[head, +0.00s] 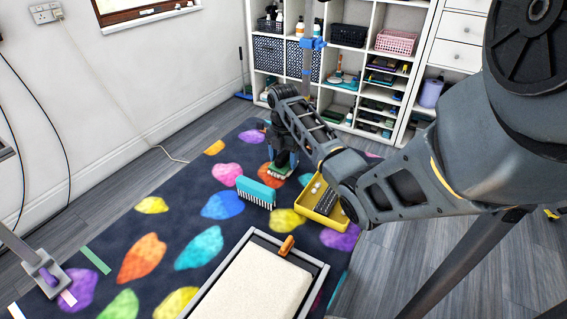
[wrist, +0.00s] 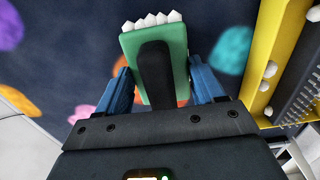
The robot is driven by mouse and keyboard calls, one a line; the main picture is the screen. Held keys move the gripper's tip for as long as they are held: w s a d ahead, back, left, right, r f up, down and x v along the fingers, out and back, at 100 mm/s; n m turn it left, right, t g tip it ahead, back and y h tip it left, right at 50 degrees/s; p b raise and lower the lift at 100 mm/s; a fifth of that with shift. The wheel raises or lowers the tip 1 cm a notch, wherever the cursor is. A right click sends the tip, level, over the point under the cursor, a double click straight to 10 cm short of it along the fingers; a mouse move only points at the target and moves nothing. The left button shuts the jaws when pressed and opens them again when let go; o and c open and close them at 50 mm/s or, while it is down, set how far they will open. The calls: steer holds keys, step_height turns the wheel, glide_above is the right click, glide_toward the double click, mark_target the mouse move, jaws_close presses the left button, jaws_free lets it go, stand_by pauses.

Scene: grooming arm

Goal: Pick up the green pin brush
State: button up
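The green pin brush (wrist: 127,45), with a black handle (wrist: 155,75) and white pin tips along its far edge, lies between and beyond my fingertips in the wrist view. In the head view its green part (head: 284,170) shows just under my gripper (head: 281,158), over the patterned rug. My gripper (wrist: 160,82) has its blue fingers apart, one on each side of the brush. A gap shows between each finger and the black handle. The fingertips come close to the green edges; I cannot tell whether they touch. My gripper hides part of the brush in the head view.
A teal brush (head: 256,190) with white bristles stands left of my gripper. A yellow tray (head: 310,212) with a dark brush sits to the right, close to my right finger. A grey-framed cream-topped table (head: 250,285) with an orange item is nearer. White shelves (head: 345,15) stand behind.

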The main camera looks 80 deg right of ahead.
mark_target(287, 152)
steer(key=c, duration=0.6)
steer(key=shift+o, duration=0.2)
steer(key=shift+r, duration=0.55)
steer(key=r, duration=0.2)
steer(key=s+r, duration=0.1)
steer(key=shift+d+r+b, duration=0.3)
steer(key=shift+d+r, duration=0.05)
steer(key=shift+d, duration=0.05)
steer(key=s+d+r+p, duration=0.1)
steer(key=s+d+r, duration=0.3)
steer(key=s, duration=0.5)
steer(key=shift+s+d+r, duration=0.15)
steer(key=shift+d+r, duration=0.2)
steer(key=shift+r, duration=0.8)
